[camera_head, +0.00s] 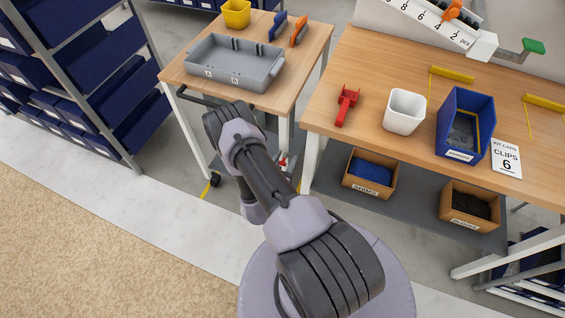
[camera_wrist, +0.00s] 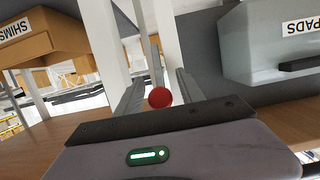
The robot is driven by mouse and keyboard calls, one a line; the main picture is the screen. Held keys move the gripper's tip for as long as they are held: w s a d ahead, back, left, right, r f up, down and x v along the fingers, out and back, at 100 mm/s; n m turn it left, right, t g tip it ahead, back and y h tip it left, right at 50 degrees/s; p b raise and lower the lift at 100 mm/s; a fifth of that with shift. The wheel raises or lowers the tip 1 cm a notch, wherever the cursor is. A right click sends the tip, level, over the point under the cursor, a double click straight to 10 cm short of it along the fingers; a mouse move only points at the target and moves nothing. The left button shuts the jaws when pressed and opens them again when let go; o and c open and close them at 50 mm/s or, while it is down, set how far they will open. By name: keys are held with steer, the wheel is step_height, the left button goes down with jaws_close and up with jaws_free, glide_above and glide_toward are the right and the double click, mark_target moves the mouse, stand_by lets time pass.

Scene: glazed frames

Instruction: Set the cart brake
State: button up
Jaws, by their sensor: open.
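The cart (camera_head: 175,73) stands at the upper left in the head view, with a wooden top and a dark handle (camera_head: 205,101) on its near side. A small red part (camera_head: 286,161) shows low by the cart's right legs, partly hidden by my arm. In the wrist view a round red knob (camera_wrist: 160,97) lies between the two fingers of my gripper (camera_wrist: 160,82). The fingers are open, with visible room on both sides of the knob. I cannot tell how deep the knob sits between them. In the head view my arm hides most of the gripper.
A grey tray (camera_head: 213,74) and yellow bin (camera_head: 236,13) stand on the cart. The workbench (camera_head: 360,70) on the right holds a red tool (camera_head: 346,104), white cup (camera_head: 404,111) and blue bin (camera_head: 447,120). A SHIMS box (camera_wrist: 40,40) and PADS bin (camera_wrist: 250,45) flank the wrist view.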

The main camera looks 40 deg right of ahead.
steer(key=p+v, duration=0.5)
steer(key=v, duration=1.2)
steer(key=shift+a, duration=0.2)
